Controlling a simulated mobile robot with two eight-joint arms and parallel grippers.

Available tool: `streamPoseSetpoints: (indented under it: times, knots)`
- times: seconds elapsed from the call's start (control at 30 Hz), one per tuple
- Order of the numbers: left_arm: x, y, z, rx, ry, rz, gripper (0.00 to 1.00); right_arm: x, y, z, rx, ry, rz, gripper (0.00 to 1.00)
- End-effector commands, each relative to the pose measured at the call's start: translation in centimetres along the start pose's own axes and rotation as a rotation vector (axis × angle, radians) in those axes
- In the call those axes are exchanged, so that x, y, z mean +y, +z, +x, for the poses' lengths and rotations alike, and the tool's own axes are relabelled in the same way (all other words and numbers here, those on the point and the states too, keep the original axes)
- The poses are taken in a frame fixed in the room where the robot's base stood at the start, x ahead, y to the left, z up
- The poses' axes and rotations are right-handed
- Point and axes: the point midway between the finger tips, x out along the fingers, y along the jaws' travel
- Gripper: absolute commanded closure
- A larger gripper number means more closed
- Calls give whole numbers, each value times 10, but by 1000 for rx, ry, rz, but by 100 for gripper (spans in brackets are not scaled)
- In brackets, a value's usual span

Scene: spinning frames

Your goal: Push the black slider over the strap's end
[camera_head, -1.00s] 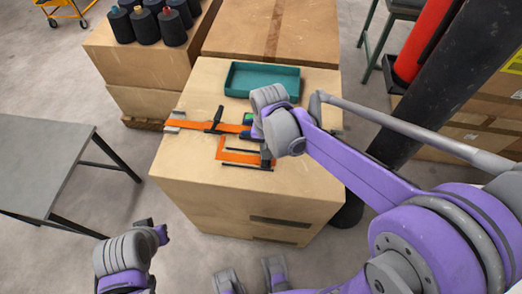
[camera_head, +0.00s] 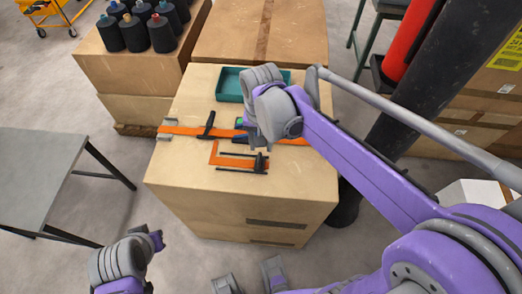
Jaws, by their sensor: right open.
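The orange strap (camera_head: 180,130) lies left to right across the top of a cardboard box. A black piece (camera_head: 208,125) crosses it left of centre; I cannot tell whether this is the slider. My right gripper (camera_head: 247,137) points down over the strap, right of that black piece. It is open, but its fingertips are small and partly hidden by my wrist, so contact with the strap is unclear. The strap shows again right of the wrist; its end there is hard to see. My left arm's wrist is at the lower left, away from the box; its jaws are not clear.
An orange L-shaped piece (camera_head: 214,155) and black bars (camera_head: 236,169) lie in front of the strap. A teal tray (camera_head: 229,84) stands behind it. Dark cones (camera_head: 134,34) stand on a box at the back left. A grey table (camera_head: 45,178) is at the left.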

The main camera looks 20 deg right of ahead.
Motion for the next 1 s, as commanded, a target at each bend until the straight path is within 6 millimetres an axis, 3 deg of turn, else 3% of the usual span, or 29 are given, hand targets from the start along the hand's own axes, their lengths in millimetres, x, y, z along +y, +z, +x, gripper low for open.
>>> streamPoseSetpoints:
  times: [0.1, 0.3, 0.87, 1.0]
  knots:
    - [0, -2, -2, 1, 0, 0, 100, 0, 0, -22, 0, 0, 0, 57]
    - [0, -3, -4, 2, 0, 0, 100, 0, 0, -38, 0, 1, 0, 57]
    - [0, -3, -4, 2, 0, 0, 100, 1, 0, -40, 1, 0, -1, 57]
    - [0, -5, -7, 3, 0, 0, 100, 8, 9, -41, 31, -17, -32, 57]
